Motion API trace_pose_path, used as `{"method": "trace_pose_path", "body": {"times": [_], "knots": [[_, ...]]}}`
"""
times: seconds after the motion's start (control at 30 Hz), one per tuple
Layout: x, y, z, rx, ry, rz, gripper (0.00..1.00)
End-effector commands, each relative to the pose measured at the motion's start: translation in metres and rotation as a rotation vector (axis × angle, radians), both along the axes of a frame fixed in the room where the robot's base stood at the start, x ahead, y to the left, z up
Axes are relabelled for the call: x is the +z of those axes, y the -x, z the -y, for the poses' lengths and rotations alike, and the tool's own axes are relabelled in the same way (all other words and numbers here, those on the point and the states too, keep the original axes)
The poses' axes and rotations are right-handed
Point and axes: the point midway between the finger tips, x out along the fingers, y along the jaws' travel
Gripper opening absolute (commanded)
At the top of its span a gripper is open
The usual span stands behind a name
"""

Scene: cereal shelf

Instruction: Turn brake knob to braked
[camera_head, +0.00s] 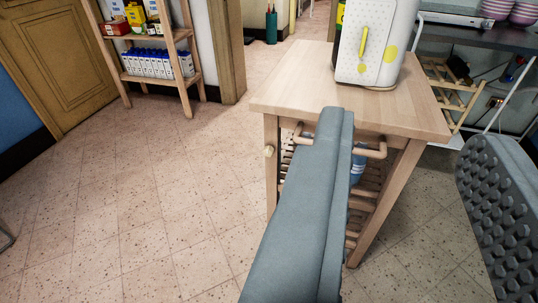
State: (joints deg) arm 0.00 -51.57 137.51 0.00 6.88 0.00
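A small pale round knob (269,151), which looks like the brake knob, sits on the upper left leg of a light wooden cart (290,92). Its turned position cannot be made out. My gripper (410,130) is open, with one grey-blue finger across the middle of the view and a dark studded finger at the right edge. The knob is left of this finger, outside the gap between the fingers.
A white toaster-like appliance (375,42) with yellow spots stands on the cart. A wooden shelf (152,82) with cartons is at the upper left, near a wooden door (52,60). A side counter stands at the right. The tiled floor left of the cart is clear.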

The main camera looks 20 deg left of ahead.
Motion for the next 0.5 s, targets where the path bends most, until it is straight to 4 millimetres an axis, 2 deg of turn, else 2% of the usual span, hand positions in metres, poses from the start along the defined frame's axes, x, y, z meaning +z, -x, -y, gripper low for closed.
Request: {"method": "trace_pose_path", "body": {"times": [0.33,0.43,0.5], "knots": [[0.0,0.0,0.0,0.0,0.0,0.0,0.35],[-0.0006,-0.0015,-0.0004,0.001,0.0,-0.001,0.52],[-0.0029,-0.0073,-0.002,0.006,-0.001,-0.002,0.52]]}}
